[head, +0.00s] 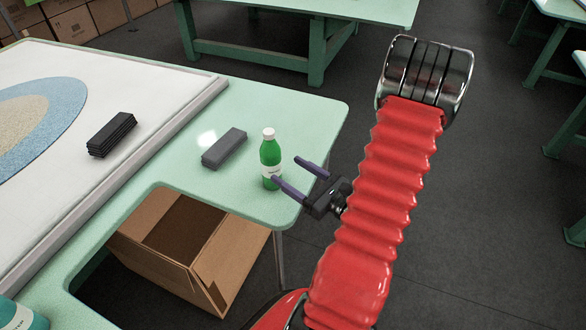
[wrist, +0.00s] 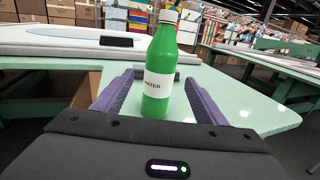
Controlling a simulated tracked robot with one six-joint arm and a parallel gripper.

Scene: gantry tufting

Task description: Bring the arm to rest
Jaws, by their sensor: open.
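My gripper (head: 285,170) is open and empty near the front right corner of the pale green table (head: 310,120). Its two purple fingers point left toward a green water bottle (head: 271,158) with a white cap and label. The bottle stands upright on the table. In the wrist view the bottle (wrist: 158,70) lines up with the gap between the fingers of my gripper (wrist: 158,78). The near fingertip overlaps the bottle's lower edge in the head view. I cannot tell whether the tips reach past its sides. My red sleeved arm hangs beside the table corner.
A grey block (head: 224,148) lies behind the bottle, and a dark stack (head: 110,134) lies on the white framed panel (head: 130,85). An open cardboard box (head: 205,255) sits below the table's cut-out. Clear floor (head: 470,230) lies to the right.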

